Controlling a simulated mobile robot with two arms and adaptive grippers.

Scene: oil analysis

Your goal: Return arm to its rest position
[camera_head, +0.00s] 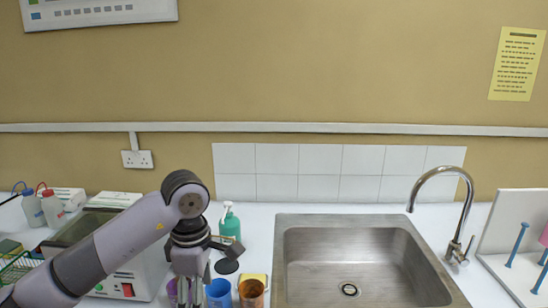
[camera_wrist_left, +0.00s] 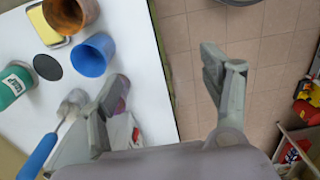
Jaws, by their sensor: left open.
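My left arm comes in from the left in the head view, and its gripper (camera_head: 190,287) points down over the counter's front part. In the left wrist view the two fingers of this gripper (camera_wrist_left: 160,78) are spread wide, with the counter edge and floor showing between them and nothing held. A blue cup (camera_head: 218,292) stands just right of the gripper in the head view; it also shows in the wrist view (camera_wrist_left: 92,56), beyond the left finger. A brown cup (camera_head: 251,292) stands beside it. My right gripper is not in view.
A steel sink (camera_head: 435,285) with a tap (camera_head: 462,210) lies to the right. A green pump bottle (camera_head: 230,224) stands behind the gripper, and a white device (camera_head: 145,280) with a red switch is left of it. Wash bottles (camera_head: 52,208) stand far left.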

